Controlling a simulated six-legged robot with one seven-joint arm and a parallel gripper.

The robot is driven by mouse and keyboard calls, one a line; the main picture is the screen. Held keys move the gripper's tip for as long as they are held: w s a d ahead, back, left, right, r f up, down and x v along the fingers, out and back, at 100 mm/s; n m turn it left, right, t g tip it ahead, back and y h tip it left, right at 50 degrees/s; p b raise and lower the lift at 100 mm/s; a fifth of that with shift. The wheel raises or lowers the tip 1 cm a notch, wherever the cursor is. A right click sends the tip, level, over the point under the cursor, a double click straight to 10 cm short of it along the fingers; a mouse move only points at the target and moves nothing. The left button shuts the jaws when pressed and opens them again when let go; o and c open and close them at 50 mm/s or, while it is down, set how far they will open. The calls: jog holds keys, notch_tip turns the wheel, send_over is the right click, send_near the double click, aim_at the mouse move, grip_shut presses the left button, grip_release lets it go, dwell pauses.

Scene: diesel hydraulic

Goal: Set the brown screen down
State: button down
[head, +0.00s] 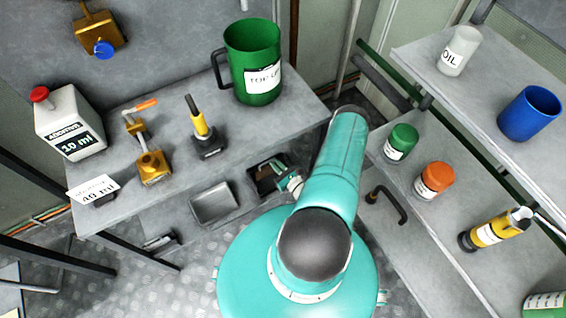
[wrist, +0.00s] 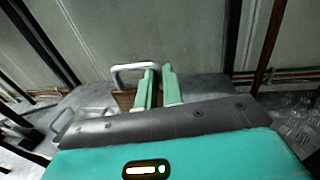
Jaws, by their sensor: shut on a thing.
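The brown screen (head: 263,181) is a small dark brown piece with a paler rim, beside the grey tray on the lower shelf in the head view. My gripper (head: 283,180) is at its right side and shut on it. In the wrist view, the pale green fingers of my gripper (wrist: 159,72) stand close together, with a brown patch of the screen (wrist: 124,98) to their left and a light grey loop beside them. My wrist hides much of it. I cannot tell whether the screen touches the shelf.
The lower shelf (head: 175,226) holds a grey tray (head: 214,204) left of the screen. The upper bench (head: 245,125) above carries a green jug (head: 254,88), a white additive bottle (head: 70,125) and brass fittings. Shelves with jars and a blue cup (head: 529,113) stand at right.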

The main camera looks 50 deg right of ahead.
jog(key=shift+w+d+f, duration=0.25)
jog(key=shift+d+f, duration=0.9)
jog(key=shift+f, duration=0.5)
jog(key=shift+w+d+f, duration=0.25)
jog(key=shift+d+f, duration=0.95)
jog(key=shift+f, duration=0.5)
jog(key=shift+w+d+f, duration=0.25)
jog(key=shift+d+f, duration=0.9)
jog(key=shift+f, duration=0.5)
jog(key=c, duration=1.5)
grip_release()
jog(key=shift+c, duration=0.2)
jog(key=shift+s, duration=0.1)
jog(key=s+a, duration=0.1)
jog(key=s, duration=1)
jog(key=shift+s, duration=0.35)
jog(key=o, duration=1.5)
jog(key=shift+o, duration=0.2)
jog(key=shift+d, duration=0.1)
